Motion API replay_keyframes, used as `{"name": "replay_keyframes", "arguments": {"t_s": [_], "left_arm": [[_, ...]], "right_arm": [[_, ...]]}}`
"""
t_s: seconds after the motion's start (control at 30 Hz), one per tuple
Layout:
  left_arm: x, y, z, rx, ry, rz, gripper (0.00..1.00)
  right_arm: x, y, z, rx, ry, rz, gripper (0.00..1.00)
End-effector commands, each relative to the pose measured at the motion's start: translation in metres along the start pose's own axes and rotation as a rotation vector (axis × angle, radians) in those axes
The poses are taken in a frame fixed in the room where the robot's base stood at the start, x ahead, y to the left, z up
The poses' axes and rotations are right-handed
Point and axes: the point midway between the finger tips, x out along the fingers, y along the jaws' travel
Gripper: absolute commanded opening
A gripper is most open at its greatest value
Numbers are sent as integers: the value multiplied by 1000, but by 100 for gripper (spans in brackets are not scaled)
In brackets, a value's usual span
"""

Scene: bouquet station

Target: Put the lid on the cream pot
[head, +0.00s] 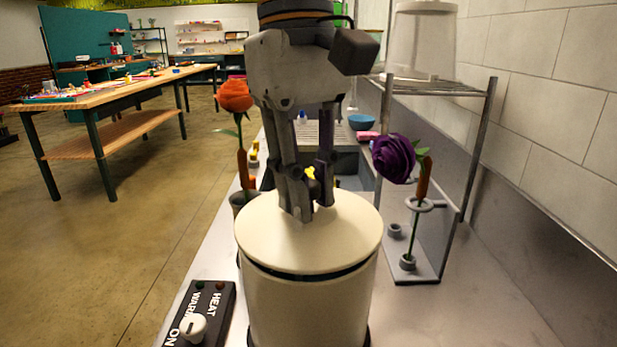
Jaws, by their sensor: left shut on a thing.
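The cream pot (308,310) stands on the counter at the bottom middle of the head view. The cream lid (345,240) is over its mouth and looks nearly level. A thin dark line shows between the lid's front edge and the pot's rim, so I cannot tell whether the lid is fully seated. My left gripper (308,203) points straight down at the lid's middle and is shut on the lid. Its fingers hide the part that they hold. My right gripper is not in view.
A control box (205,310) with a white knob lies left of the pot. An orange flower (235,96) stands behind on the left. A purple flower (393,158) stands in a ringed holder (425,250) on the right. A metal shelf (440,88) and wall bound the right side.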

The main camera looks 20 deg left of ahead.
Motion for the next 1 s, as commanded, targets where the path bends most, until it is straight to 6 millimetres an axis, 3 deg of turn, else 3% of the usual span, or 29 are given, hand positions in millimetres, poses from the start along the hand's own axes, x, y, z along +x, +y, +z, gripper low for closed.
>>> {"name": "replay_keyframes", "arguments": {"t_s": [0.93, 0.97, 1.0], "left_arm": [[11, 0, -1, 0, 1, 1, 0], [11, 0, -1, 0, 1, 1, 22], [11, 0, -1, 0, 1, 1, 31]], "right_arm": [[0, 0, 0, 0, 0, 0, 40], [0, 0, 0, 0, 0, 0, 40], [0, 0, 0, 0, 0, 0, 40]]}}
